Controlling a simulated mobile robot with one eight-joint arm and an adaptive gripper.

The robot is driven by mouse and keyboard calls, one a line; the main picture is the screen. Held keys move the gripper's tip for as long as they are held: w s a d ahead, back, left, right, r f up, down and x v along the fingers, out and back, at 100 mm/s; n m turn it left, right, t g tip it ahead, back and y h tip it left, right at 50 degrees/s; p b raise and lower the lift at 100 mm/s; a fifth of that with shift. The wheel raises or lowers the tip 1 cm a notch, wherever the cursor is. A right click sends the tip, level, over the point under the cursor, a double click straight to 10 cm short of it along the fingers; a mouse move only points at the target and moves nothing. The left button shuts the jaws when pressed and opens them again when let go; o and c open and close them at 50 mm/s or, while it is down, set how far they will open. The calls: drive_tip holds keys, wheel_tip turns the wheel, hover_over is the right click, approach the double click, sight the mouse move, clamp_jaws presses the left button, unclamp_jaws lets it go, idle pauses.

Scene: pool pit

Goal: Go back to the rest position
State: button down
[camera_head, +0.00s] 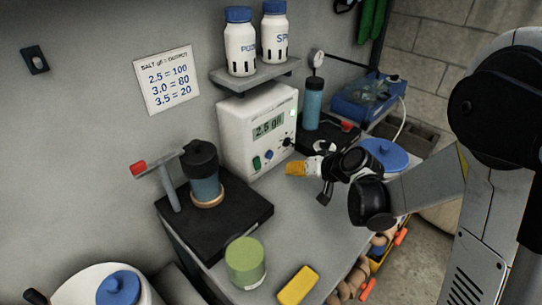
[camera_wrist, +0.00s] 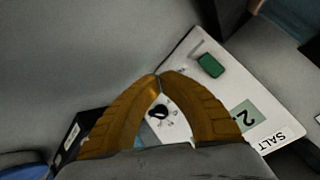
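My gripper (camera_head: 291,168) is in front of the white control box (camera_head: 238,125), to the lower right of its panel in the head view. Its orange fingers show in the wrist view (camera_wrist: 158,76), with their tips together and nothing between them. The box display (camera_head: 268,125) reads about 2.5. A green switch (camera_head: 257,162) and a black knob (camera_head: 287,142) are on its front. In the wrist view the knob (camera_wrist: 158,111) shows through the gap behind the fingertips. I cannot tell how far the fingers are from the panel.
A dark canister (camera_head: 204,172) and a red-ended T-handle (camera_head: 157,165) are at left. A shelf (camera_head: 255,74) with two white bottles is above the box. Blue equipment (camera_head: 366,98) is behind.

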drive_tip(key=s+d+r+h, duration=0.2)
drive_tip(key=s+d+r, duration=0.1)
drive_tip(key=s, duration=0.5)
drive_tip(key=s+d+r+h, duration=0.2)
drive_tip(key=s+d+r, duration=0.1)
drive_tip(key=s, duration=0.6)
drive_tip(key=s+d+r+g+h, duration=0.1)
drive_tip(key=s+d+r+h, duration=0.1)
drive_tip(key=s+d, duration=0.3)
drive_tip(key=s+r, duration=0.1)
drive_tip(key=s, duration=0.2)
drive_tip(key=shift+s+r+m+h, duration=0.25)
drive_tip(key=shift+r+m+h, duration=0.05)
drive_tip(key=shift+r+h, duration=0.1)
idle(0.6)
